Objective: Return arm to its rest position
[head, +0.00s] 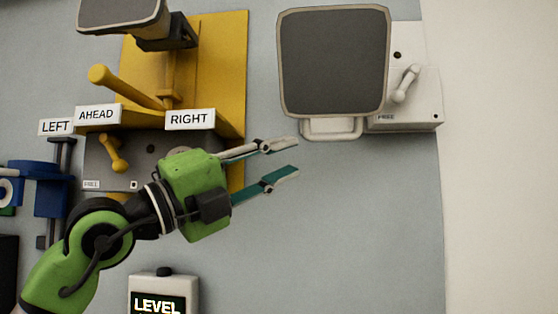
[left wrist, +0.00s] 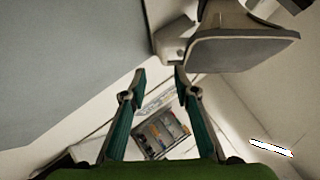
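My left gripper (head: 281,160) is green and comes in from the left in the head view. Its two fingers are spread apart with nothing between them. It points right, in front of the grey wall panel and below the white device with a dark screen (head: 335,60). In the left wrist view the gripper (left wrist: 160,85) also shows two parted fingertips with a gap between them. The same device's screen (left wrist: 240,50) appears there at the upper right, apart from the fingers. My right gripper is not in view.
A yellow panel (head: 215,60) carries a lever (head: 125,87) and signs LEFT, AHEAD and RIGHT. Blue hardware (head: 48,185) is at the left. A LEVEL box (head: 163,295) is below my arm. The wall right of the gripper (head: 370,220) is clear.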

